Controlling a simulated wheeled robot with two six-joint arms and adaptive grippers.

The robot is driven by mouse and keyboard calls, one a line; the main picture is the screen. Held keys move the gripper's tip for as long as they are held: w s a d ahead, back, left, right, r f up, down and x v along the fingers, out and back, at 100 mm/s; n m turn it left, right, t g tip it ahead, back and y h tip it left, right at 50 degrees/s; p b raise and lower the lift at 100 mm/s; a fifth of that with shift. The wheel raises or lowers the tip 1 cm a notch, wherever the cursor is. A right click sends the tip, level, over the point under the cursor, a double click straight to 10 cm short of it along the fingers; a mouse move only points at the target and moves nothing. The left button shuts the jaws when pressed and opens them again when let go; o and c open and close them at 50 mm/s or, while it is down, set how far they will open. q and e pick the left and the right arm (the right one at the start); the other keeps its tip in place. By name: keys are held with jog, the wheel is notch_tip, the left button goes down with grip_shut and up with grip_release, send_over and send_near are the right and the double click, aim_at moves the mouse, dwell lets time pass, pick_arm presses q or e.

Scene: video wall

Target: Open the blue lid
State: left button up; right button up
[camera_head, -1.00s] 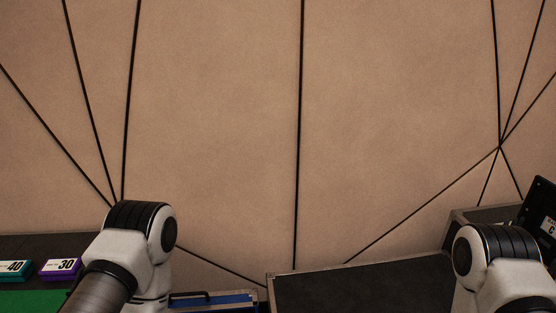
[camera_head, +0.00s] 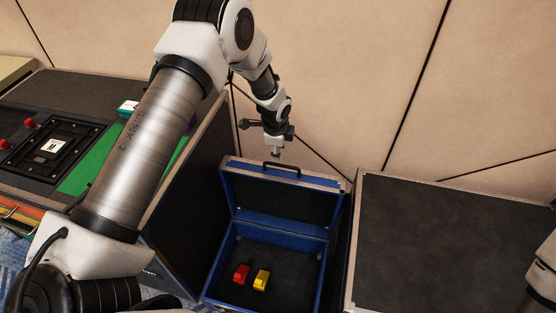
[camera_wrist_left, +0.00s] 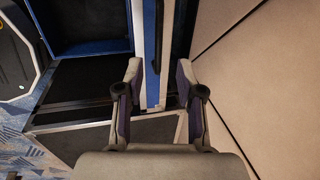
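The blue case (camera_head: 213,278) stands on the floor between dark cases. Its blue lid (camera_head: 226,186) is up, standing roughly upright at the back of the case, with a dark handle (camera_head: 283,168) on its top edge. A red block (camera_head: 241,273) and a yellow block (camera_head: 261,279) lie inside. My left gripper (camera_head: 276,153) is just above and behind the lid's top edge. In the left wrist view its fingers (camera_wrist_left: 159,72) are apart, with the blue lid edge (camera_wrist_left: 151,50) showing between them; I cannot tell whether they touch it. My right gripper is out of view.
A dark case (camera_head: 450,240) stands close on the right, and a table with a green mat (camera_head: 88,172) is on the left. The beige wall (camera_head: 330,80) is close behind the lid. Part of my right arm shows at the right edge.

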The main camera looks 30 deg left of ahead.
aim_at(280, 165)
pick_arm(q)
jog(key=x, duration=0.7)
jog(key=shift+f, duration=0.4)
grip_shut()
